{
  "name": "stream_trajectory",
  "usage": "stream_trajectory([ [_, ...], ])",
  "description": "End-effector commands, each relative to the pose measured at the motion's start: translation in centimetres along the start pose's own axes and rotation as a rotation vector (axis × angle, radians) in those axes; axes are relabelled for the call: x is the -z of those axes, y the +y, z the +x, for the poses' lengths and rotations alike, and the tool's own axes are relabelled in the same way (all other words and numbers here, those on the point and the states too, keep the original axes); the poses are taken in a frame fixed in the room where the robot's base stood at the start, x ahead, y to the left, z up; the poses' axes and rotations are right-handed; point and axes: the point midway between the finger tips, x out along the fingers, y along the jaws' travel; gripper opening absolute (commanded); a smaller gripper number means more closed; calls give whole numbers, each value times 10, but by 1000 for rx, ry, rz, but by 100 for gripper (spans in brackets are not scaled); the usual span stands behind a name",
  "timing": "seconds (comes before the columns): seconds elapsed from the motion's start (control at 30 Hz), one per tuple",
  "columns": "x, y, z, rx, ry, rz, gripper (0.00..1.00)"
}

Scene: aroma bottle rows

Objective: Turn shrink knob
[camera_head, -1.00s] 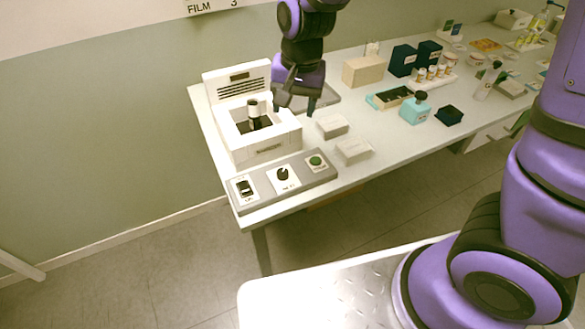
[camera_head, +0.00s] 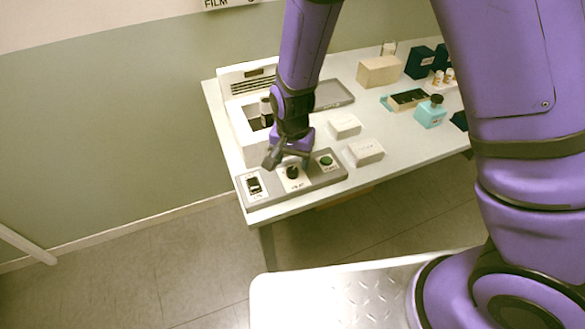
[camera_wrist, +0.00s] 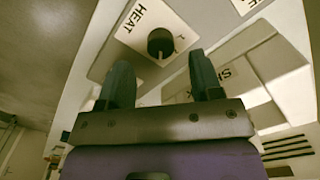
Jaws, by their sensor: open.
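The black knob (camera_head: 292,172) sits on a white plate in the middle of the grey control panel (camera_head: 226,205). In the wrist view the knob (camera_wrist: 161,42) is round and dark with a pointer mark, and its plate reads "HEAT" (camera_wrist: 144,14). My gripper (camera_head: 288,162) is open and empty, pointing down just above and behind the knob. In the wrist view my gripper's fingers (camera_wrist: 160,72) are spread, with the knob showing just beyond the gap between their tips. No contact shows. A partly hidden label starting with "S" (camera_wrist: 228,75) is on the surface beside my right finger.
The panel also has a black switch (camera_head: 253,185) at left and a green button (camera_head: 326,160) at right. A white machine (camera_head: 249,136) with a dark-topped bottle stands behind it. Two pale boxes (camera_head: 365,151) (camera_head: 345,126) lie to the right. The table's front edge is close.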

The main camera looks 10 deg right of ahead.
Motion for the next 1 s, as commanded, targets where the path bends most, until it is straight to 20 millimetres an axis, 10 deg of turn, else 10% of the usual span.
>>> stream_trajectory([
  [0.7, 0, 0, 42, 1, 0, 0, 59],
  [0.9, 0, 0, 42, 1, 0, 0, 13],
  [1.0, 0, 0, 42, 1, 0, 0, 10],
])
